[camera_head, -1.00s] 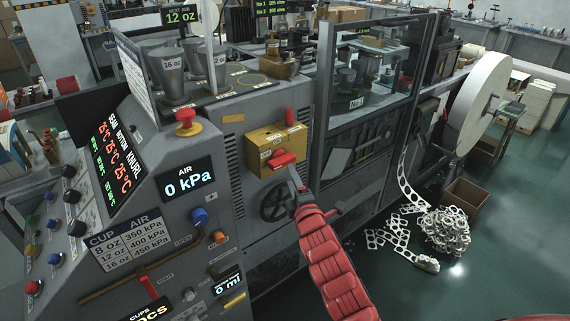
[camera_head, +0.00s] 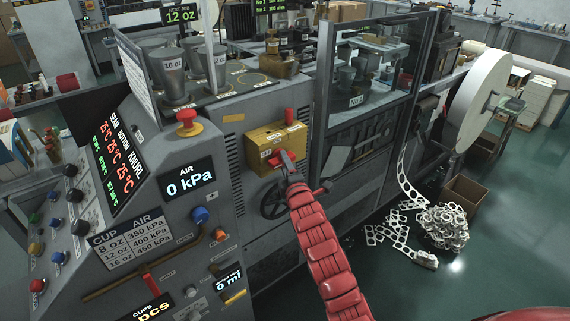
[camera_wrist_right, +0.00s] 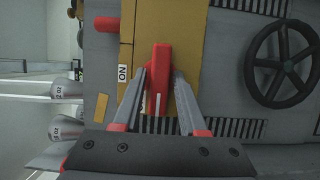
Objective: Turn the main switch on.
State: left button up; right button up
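The main switch is a yellow box (camera_head: 266,141) on the machine's side panel, with a red lever on its front. In the right wrist view, the red lever (camera_wrist_right: 161,78) lies between the two fingers of my right gripper (camera_wrist_right: 161,72), and a label reading ON stands beside it on the yellow face (camera_wrist_right: 194,45). The fingertips are at the lever's sides; whether both press on it I cannot tell. In the head view, my right gripper (camera_head: 287,163) is at the box's front and hides most of the lever. My left gripper is not in view.
A black handwheel (camera_head: 272,203) sits just below the box; it also shows in the right wrist view (camera_wrist_right: 283,62). A red emergency button (camera_head: 187,122) and the AIR display (camera_head: 186,181) are to the left. A glass guard (camera_head: 372,80) stands to the right.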

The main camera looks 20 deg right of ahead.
grip_shut()
jog(key=shift+d+r+m+g+y+b, duration=0.1)
jog(key=shift+m+g+y+b, duration=0.85)
jog(key=shift+m, duration=1.3)
jog(key=shift+d+r+m+g+y+b, duration=0.1)
jog(key=shift+m+g+y+b, duration=0.85)
jog(key=shift+m, duration=1.25)
jog(key=shift+d+m+g+y+b, duration=0.1)
jog(key=shift+m+g+y+b, duration=0.8)
jog(key=shift+m, duration=1.35)
jog(key=shift+o, duration=1.7)
grip_release()
jog(key=shift+w, duration=0.1)
